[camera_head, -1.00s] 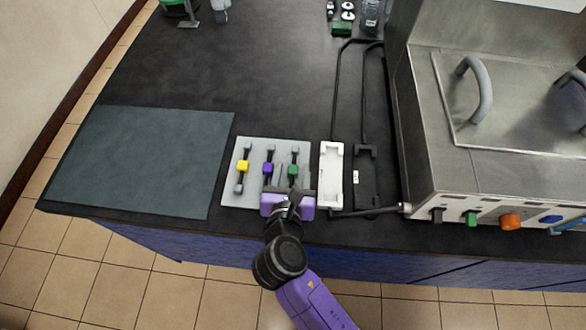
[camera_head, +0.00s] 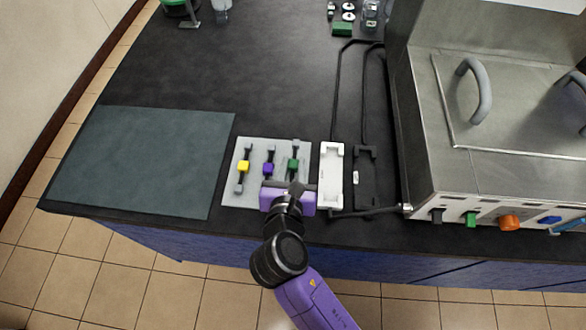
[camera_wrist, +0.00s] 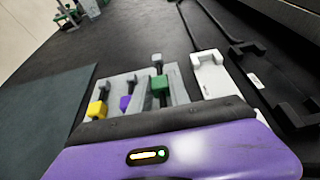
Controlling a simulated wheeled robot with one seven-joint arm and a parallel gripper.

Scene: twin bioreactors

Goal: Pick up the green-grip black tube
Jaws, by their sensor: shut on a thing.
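The green-grip black tube (camera_head: 294,151) stands at the right of a row of three tubes on a light grey rack (camera_head: 230,191). Its green grip (camera_wrist: 160,83) and grey cap show beyond my gripper in the wrist view. Its lower part is hidden behind my gripper. My purple gripper (camera_head: 292,187) is at the rack's front right, shut on the green-grip tube.
A white holder (camera_head: 331,178) and a black holder (camera_head: 365,185) lie close to the right of the rack. A steel unit (camera_head: 480,155) with knobs stands farther right. A flat dark green mat (camera_head: 145,160) lies to the left. The bench behind the rack is mostly clear.

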